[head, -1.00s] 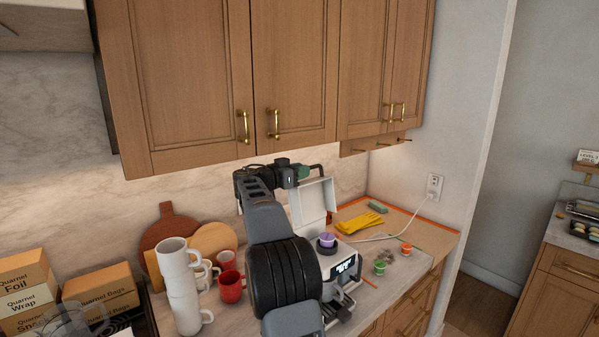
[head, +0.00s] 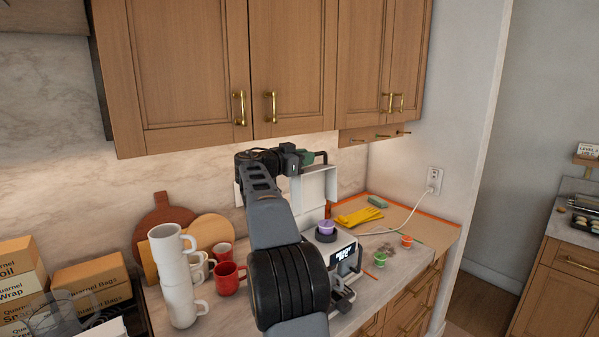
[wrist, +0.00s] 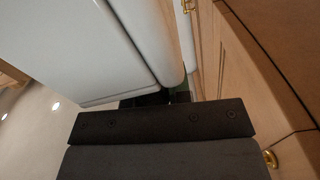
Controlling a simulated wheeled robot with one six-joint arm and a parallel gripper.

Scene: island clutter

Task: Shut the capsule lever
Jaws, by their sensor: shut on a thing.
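The capsule machine (head: 343,255) stands on the counter, partly hidden behind my arm. Its white lever lid (head: 313,187) is raised upright at the back, with a dark handle bar (head: 321,154) at its top. A purple capsule (head: 326,227) sits in the dark round holder below the lid. My gripper (head: 307,158) is at the top of the lid and is shut on the lever handle; my arm hides part of the grip. In the wrist view, the white lid (wrist: 110,45) fills the upper left, and the fingertips (wrist: 168,98) show only partly beyond my dark gripper body.
Stacked white mugs (head: 176,275) and a red mug (head: 229,278) stand left of my arm. Wooden cabinets (head: 200,70) hang above. Yellow gloves (head: 358,217), a green sponge (head: 377,201) and small capsules (head: 380,259) lie to the right. Boxes (head: 92,285) stand at far left.

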